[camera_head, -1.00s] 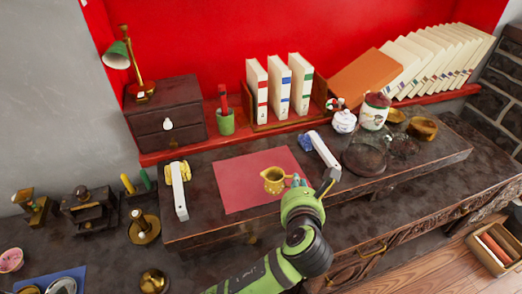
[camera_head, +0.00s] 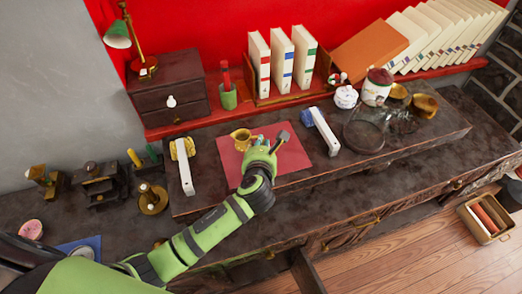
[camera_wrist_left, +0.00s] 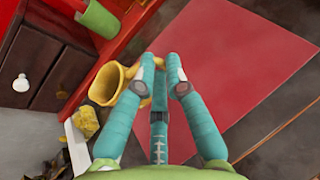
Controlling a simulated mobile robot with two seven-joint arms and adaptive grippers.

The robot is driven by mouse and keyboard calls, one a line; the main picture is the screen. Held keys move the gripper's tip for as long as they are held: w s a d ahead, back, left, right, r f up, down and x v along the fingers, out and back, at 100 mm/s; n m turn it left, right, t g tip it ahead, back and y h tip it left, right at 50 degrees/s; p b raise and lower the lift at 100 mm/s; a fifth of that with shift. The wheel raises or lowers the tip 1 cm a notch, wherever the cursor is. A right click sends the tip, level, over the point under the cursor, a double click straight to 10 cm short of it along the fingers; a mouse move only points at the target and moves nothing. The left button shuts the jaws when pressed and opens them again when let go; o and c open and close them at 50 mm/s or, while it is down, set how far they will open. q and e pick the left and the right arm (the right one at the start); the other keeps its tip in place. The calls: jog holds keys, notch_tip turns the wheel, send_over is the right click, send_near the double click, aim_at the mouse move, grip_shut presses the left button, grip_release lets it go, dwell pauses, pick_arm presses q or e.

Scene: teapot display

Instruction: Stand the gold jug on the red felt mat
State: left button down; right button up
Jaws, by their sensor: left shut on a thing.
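The gold jug (camera_head: 241,138) is in my left gripper (camera_head: 266,146), over the far left part of the red felt mat (camera_head: 290,160) in the head view. The jug looks about upright; I cannot tell whether its base touches the mat. In the left wrist view the jug (camera_wrist_left: 106,84) shows at the left of the teal fingers of the gripper (camera_wrist_left: 160,75), with its handle side at them. The mat (camera_wrist_left: 240,60) spreads out to the right, and the jug overlaps its left edge. My right gripper is not in view.
The mat lies on a raised dark board (camera_head: 215,190). A glass dome (camera_head: 363,132) is farther right. A green cup (camera_head: 228,97) and small drawers (camera_head: 168,90) stand behind.

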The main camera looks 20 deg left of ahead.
pick_arm(q)
notch_tip(320, 180, down, 4)
jog(key=shift+a+f, duration=0.1)
jog(key=c, duration=1.3)
grip_release()
jog(key=v, duration=1.2)
